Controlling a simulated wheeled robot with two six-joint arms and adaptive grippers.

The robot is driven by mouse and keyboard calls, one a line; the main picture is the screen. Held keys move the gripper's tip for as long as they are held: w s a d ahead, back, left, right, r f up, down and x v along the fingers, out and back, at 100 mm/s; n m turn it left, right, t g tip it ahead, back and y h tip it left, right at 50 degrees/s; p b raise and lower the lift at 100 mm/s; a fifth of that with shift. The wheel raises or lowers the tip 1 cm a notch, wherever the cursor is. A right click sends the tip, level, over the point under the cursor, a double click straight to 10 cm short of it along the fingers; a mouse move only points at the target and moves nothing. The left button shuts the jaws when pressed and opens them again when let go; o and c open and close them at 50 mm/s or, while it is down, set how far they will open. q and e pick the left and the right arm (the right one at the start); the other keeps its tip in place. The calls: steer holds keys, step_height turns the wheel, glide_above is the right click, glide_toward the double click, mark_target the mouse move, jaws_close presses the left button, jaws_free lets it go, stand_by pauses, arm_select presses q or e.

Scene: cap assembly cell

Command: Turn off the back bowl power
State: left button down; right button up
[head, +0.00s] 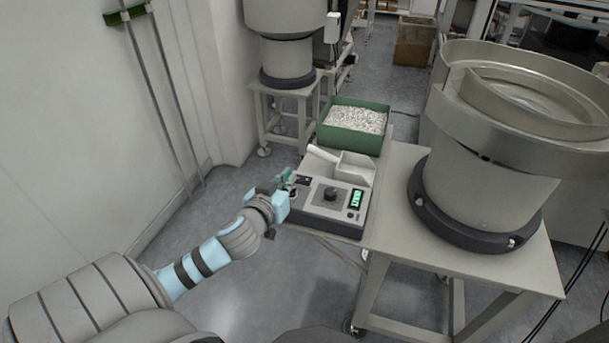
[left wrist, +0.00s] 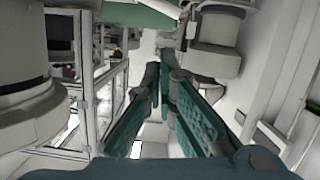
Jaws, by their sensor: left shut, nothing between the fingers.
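A grey control box (head: 323,214) stands on the near table in the head view. It has a black dial (head: 331,194), a lit green display (head: 356,199) and a small dark switch panel (head: 304,181) at its far left corner. My left gripper (head: 287,180) is at the box's left edge, close to that corner; I cannot tell whether it touches. Its teal fingers (left wrist: 168,78) fill the middle of the left wrist view, shut and empty. The back bowl feeder (head: 285,55) stands on a stand at the back. My right gripper is not in view.
A large metal bowl feeder (head: 487,190) stands on the right of the table (head: 400,232). A green bin (head: 345,144) of pale parts and a white scoop (head: 352,165) lie behind the box. A wall is at left, with open floor before it.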

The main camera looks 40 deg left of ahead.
arm_select(q)
steer(key=b, duration=0.3)
glide_above(302, 179)
steer(key=d, duration=0.1)
steer(key=f, duration=0.2)
steer(key=shift+s+f, duration=0.35)
steer(key=shift+f, duration=0.05)
steer(key=f, duration=0.3)
steer(key=shift+s+d+b, duration=0.1)
steer(key=shift+d+b, duration=0.15)
steer(key=shift+b, duration=0.15)
steer(key=shift+f, duration=0.35)
